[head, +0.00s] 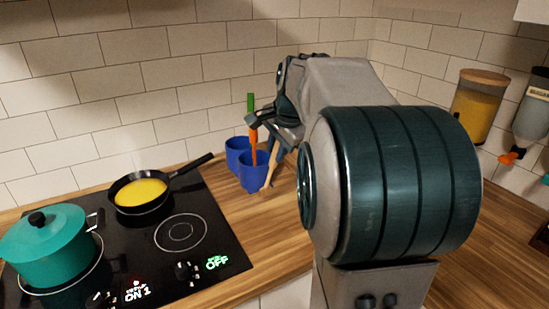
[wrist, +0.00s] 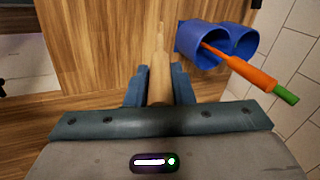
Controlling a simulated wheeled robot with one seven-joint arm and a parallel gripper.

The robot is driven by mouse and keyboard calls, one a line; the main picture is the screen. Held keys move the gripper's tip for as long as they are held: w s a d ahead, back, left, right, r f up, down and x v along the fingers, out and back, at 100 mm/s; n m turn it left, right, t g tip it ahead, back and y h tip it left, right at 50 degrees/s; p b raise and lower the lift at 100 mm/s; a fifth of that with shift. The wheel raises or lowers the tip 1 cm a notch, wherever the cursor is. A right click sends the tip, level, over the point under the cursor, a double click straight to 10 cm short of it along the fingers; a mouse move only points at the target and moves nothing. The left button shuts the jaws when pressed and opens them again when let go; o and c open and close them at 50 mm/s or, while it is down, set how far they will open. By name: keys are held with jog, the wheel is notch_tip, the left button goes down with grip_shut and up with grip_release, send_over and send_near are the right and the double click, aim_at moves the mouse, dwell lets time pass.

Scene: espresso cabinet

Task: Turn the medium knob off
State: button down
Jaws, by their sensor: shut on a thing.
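The black stove (head: 215,240) is at the lower left in the head view. One black knob (head: 187,270) sits beside a green OFF label. Another knob (head: 103,299), at the bottom edge, sits beside a white ON 1 label. I cannot tell by shape which is the medium knob. My gripper (wrist: 157,92) is shut on a light wooden stick-like utensil (wrist: 158,58), held between its two fingers. In the head view the wooden utensil (head: 270,172) hangs beside the blue cups, away from the knobs. My gripper's fingers are partly hidden by my arm there.
A teal pot (head: 45,255) and a black pan (head: 142,208) with yellow contents stand on the stove. Two blue cups (head: 254,184) stand at the back; an orange utensil with a green end (wrist: 255,77) leans in one. The counter (head: 262,240) right of the stove is clear.

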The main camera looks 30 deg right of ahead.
aim_at(271, 170)
jog(key=shift+f, duration=1.45)
jog(key=shift+f, duration=0.2)
jog(key=c, duration=1.3)
grip_release()
jog(key=shift+o, duration=0.2)
